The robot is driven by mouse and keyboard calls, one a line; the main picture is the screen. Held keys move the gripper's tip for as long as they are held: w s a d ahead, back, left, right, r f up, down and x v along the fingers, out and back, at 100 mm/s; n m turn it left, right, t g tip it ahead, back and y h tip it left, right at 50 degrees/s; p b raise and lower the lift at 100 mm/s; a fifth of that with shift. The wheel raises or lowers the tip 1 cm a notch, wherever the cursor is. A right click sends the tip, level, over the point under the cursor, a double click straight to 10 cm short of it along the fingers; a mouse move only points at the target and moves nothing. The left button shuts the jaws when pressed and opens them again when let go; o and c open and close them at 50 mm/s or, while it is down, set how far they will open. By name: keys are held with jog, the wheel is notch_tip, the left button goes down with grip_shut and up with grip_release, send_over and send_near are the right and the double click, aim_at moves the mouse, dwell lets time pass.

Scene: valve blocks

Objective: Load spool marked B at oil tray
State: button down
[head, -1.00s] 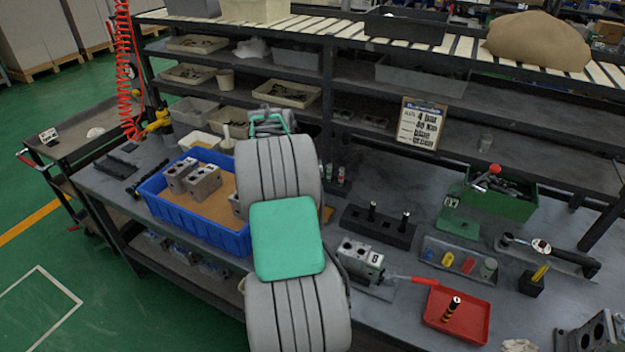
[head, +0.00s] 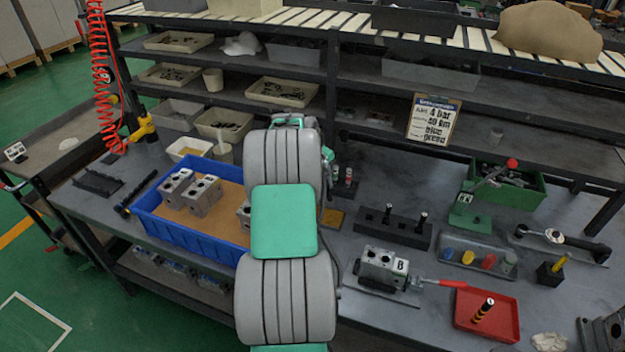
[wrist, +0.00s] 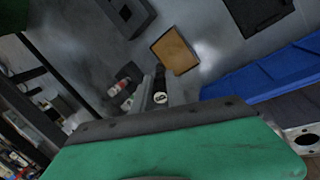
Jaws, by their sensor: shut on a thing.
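My gripper (wrist: 157,90) shows in the wrist view, shut on a small dark spool (wrist: 160,97) with a pale ringed end; any letter on it is too small to read. In the head view my own arm hides most of the gripper. A small amber-brown tray (head: 332,218), probably the oil tray, lies on the bench just right of my arm; it also shows in the wrist view (wrist: 175,52), beyond the held spool and apart from it. A grey valve block marked B (head: 384,266) stands on the bench, right of my arm.
A blue bin (head: 190,230) with several valve blocks stands left of my arm. A black rack (head: 392,230) with two upright pins and small bottles (head: 347,178) stand near the amber tray. A red tray (head: 486,316) holds a striped pin. Shelves rise behind.

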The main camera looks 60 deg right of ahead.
jog(key=shift+w+a, duration=0.1)
jog(key=shift+w, duration=0.15)
jog(key=shift+s+f+b, duration=0.2)
jog(key=shift+f+b, duration=0.85)
jog(key=shift+f, duration=0.4)
jog(key=shift+s+f+b, duration=0.15)
jog(key=shift+f+b, duration=0.85)
jog(key=shift+f, duration=0.45)
jog(key=shift+f+b, duration=0.35)
jog(key=shift+f, duration=0.35)
jog(key=shift+r+p, duration=2.35)
jog(key=shift+r, duration=1.2)
